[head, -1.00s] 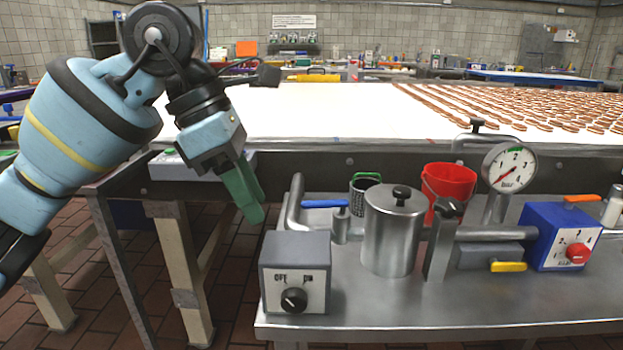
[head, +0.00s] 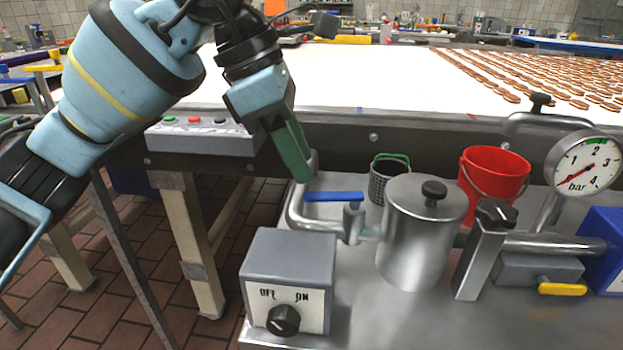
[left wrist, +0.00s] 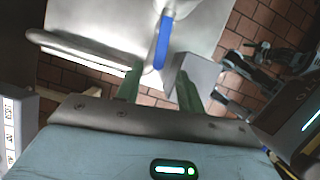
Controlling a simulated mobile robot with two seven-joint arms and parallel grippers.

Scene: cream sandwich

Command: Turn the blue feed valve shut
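The blue feed valve's handle (head: 334,196) is a flat lever on a metal stem. It points left from the stem, roughly along the pipe (head: 300,218) that leads to the lidded steel pot (head: 412,240). My left gripper (head: 296,165) is above and behind the lever's free end, apart from it, with green fingers pointing down. In the left wrist view the gripper's two fingers (left wrist: 158,82) are spread with nothing between their tips. The blue handle (left wrist: 163,42) lies just ahead of them. My right gripper is not in view.
A grey switch box (head: 290,275) stands in front of the valve. A dark mesh cup (head: 380,182) and red bucket (head: 490,178) stand behind the pot. A pressure gauge (head: 583,165) and yellow lever (head: 562,289) are to the right. The conveyor (head: 380,88) runs behind.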

